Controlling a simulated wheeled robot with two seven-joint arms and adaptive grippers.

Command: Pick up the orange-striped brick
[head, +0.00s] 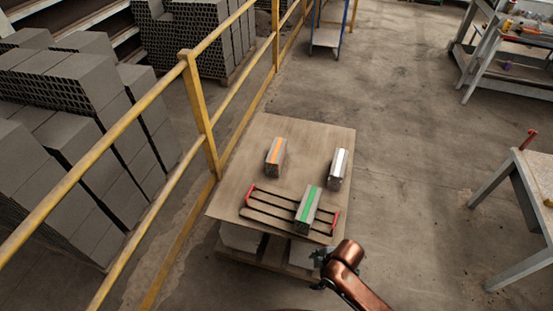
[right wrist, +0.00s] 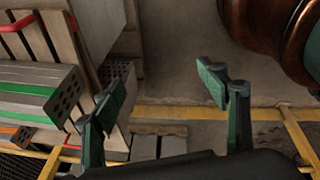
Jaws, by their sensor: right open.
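The orange-striped brick (head: 275,155) lies on the wooden board (head: 255,140) near its back left. The green-striped brick (head: 307,209) lies across a dark carrier with red ends (head: 265,205) at the front of the board. The white-striped brick (head: 338,168) lies at the right. My right gripper (head: 322,262) is beyond the board's front edge, apart from all bricks. In the right wrist view its fingers (right wrist: 161,92) are spread with nothing between them. The green-striped brick (right wrist: 40,92) shows there at the left. A bit of orange shows at the left edge. My left gripper is not in view.
A yellow railing (head: 200,115) runs along the board's left side, with stacked grey blocks (head: 75,80) behind it. A workbench (head: 535,180) stands at the right. The floor between board and workbench is clear.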

